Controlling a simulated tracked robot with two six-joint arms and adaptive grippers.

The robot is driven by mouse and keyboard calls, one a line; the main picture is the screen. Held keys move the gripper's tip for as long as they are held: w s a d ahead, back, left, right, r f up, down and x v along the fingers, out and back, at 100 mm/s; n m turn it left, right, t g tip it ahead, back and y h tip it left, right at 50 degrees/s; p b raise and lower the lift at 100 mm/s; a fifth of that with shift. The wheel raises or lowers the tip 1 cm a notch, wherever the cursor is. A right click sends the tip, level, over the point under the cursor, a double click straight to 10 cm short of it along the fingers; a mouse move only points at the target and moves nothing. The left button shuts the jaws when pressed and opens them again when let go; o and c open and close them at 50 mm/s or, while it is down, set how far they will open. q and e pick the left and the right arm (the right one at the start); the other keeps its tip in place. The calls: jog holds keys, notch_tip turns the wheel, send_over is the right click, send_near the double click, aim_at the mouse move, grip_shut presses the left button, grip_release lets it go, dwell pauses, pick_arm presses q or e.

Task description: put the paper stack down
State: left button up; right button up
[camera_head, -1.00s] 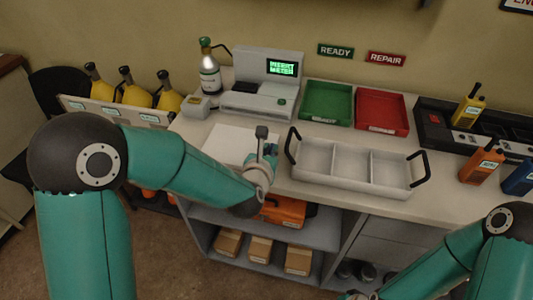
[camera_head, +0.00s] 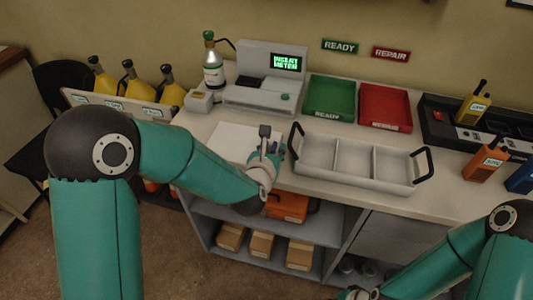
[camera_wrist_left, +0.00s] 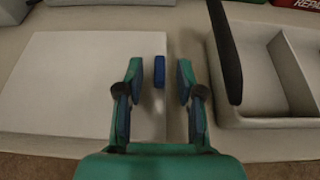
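The white paper stack (camera_head: 232,138) lies flat on the counter, left of the grey divided tray. It fills the left of the left wrist view (camera_wrist_left: 80,85). A small blue piece (camera_wrist_left: 159,71) shows at its right edge; I cannot tell if it is attached. My left gripper (camera_head: 274,150) is at the stack's right edge. In the left wrist view its two fingers (camera_wrist_left: 158,85) are apart, with the blue piece seen in the gap and nothing clamped. My right gripper (camera_head: 352,294) is at the bottom edge of the head view, mostly cut off.
The grey tray (camera_head: 356,184) with black handles stands close right of my left gripper. Behind are the meter device (camera_head: 262,95), a bottle (camera_head: 213,68), a green tray (camera_head: 328,116) and a red tray (camera_head: 385,124). Radios (camera_head: 485,160) stand at the right.

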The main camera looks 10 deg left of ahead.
pick_arm(q)
jog(key=shift+s+r, duration=0.1)
jog(key=shift+s, duration=0.15)
jog(key=b+v, duration=0.3)
jog(key=v, duration=0.7)
jog(key=shift+o, duration=0.4)
jog(key=shift+s+r+b, duration=0.25)
jog(key=shift+s+b, duration=0.2)
jog(key=shift+s, duration=0.1)
jog(key=b+x, duration=0.3)
jog(key=x, duration=0.3)
jog(key=shift+w+a, duration=0.1)
jog(key=shift+w, duration=0.35)
jog(key=shift+p+x, duration=0.65)
jog(key=shift+x, duration=1.95)
jog(key=shift+f, duration=0.2)
